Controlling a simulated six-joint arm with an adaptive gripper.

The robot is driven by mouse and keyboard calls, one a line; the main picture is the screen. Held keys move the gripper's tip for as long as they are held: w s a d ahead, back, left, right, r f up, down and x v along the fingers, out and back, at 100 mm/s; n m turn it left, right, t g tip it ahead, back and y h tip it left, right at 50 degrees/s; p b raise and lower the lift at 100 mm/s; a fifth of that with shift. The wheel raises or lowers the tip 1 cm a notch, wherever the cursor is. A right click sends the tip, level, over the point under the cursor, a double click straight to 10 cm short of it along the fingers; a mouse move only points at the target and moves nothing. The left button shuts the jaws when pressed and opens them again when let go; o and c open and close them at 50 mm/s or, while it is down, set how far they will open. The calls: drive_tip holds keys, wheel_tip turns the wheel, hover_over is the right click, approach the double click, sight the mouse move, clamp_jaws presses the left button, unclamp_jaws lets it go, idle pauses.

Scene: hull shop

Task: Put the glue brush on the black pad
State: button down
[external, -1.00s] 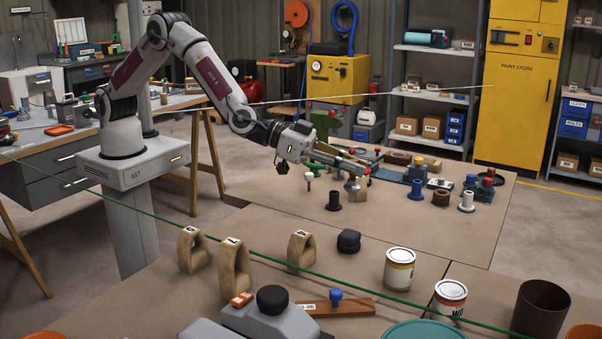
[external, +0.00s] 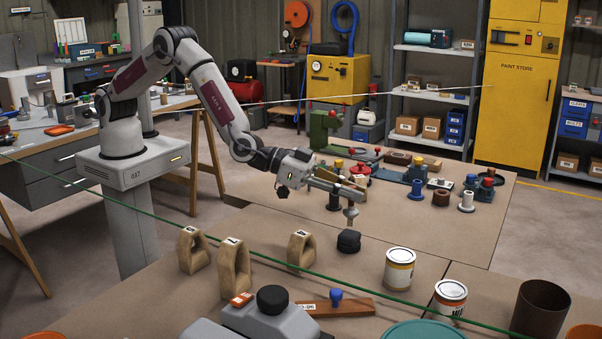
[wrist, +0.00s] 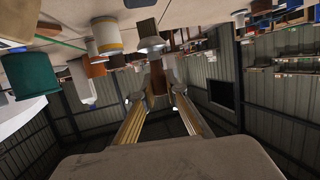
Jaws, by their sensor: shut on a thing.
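My gripper (external: 353,197) is shut on the glue brush (external: 351,214), which hangs upright below the fingertips. In the wrist view the brush (wrist: 151,45) stands between the fingertips (wrist: 157,92), with a brown handle, a pale metal collar and a brown end beyond it. The black pad (external: 348,241) is a small, dark, rounded block on the tan bench. The brush's lower end is just above or behind the pad in the external view; I cannot tell whether they touch. A dark patch at the top of the wrist view (wrist: 140,3) seems to be the pad.
Arched wooden blocks (external: 301,250) stand left of the pad. Two paint cans (external: 399,269) stand to its right. A plank with a blue knob (external: 345,306) lies in front. Spools and small fittings (external: 466,201) crowd the bench behind. A green line crosses the foreground.

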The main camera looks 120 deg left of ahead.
drive_tip(key=shift+f, duration=1.05)
drive_tip(key=shift+f, duration=0.15)
drive_tip(key=c, duration=2)
unclamp_jaws()
drive_tip(key=shift+v, duration=6.05)
drive_tip(key=shift+a, duration=0.1)
